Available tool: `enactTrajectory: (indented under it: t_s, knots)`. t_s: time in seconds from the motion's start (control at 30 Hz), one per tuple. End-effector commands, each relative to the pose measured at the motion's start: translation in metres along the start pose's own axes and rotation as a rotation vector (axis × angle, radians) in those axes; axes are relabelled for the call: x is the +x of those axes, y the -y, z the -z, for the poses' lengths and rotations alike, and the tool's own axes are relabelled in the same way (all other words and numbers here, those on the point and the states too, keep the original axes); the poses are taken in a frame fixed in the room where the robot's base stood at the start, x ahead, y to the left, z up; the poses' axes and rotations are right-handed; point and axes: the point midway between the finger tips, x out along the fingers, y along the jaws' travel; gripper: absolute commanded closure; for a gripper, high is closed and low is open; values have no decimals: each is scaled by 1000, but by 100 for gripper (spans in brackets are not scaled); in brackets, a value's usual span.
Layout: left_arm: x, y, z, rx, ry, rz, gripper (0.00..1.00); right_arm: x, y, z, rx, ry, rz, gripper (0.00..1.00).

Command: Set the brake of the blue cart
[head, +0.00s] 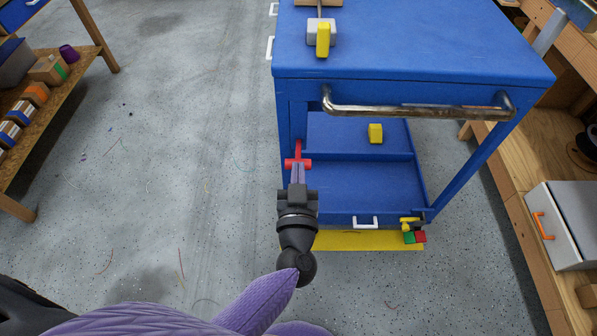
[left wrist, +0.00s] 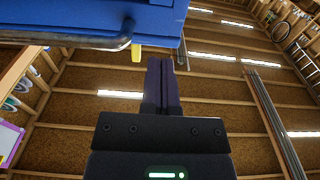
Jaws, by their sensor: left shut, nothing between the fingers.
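The blue cart (head: 420,50) stands ahead with a metal handle bar (head: 420,108) across its near side. A red lever-like part (head: 298,158) shows at its left post. A small yellow lever (head: 409,222) with green and red patches sits at the lower right front, above a yellow strip (head: 365,240). Which part is the brake I cannot tell. My left gripper (head: 297,172) is shut and empty, its tips overlapping the red part in the head view; contact is unclear. In the left wrist view its closed fingers (left wrist: 164,85) are below and right of the cart (left wrist: 100,15).
A yellow block (head: 375,133) lies on the cart's lower shelf, and another yellow piece (head: 323,39) is on top. A wooden shelf (head: 50,100) stands left, and a wooden bench with a grey box (head: 570,220) stands right. The floor left of the cart is largely clear.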

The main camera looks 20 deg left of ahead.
Motion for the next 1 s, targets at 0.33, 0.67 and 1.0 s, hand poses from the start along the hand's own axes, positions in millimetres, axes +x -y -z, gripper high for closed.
enactTrajectory:
  t_s: [0.33, 0.67, 1.0]
  knots:
    - [61, 0, -18, 4, 4, -3, 100, 32, 10, -13, 4, 44, 14, 14]
    - [51, 0, -40, 2, 1, -2, 100, 50, 15, -6, 12, 54, 20, 14]
    - [50, 0, -39, 1, -3, -2, 100, 50, 10, -8, 9, 58, 13, 14]
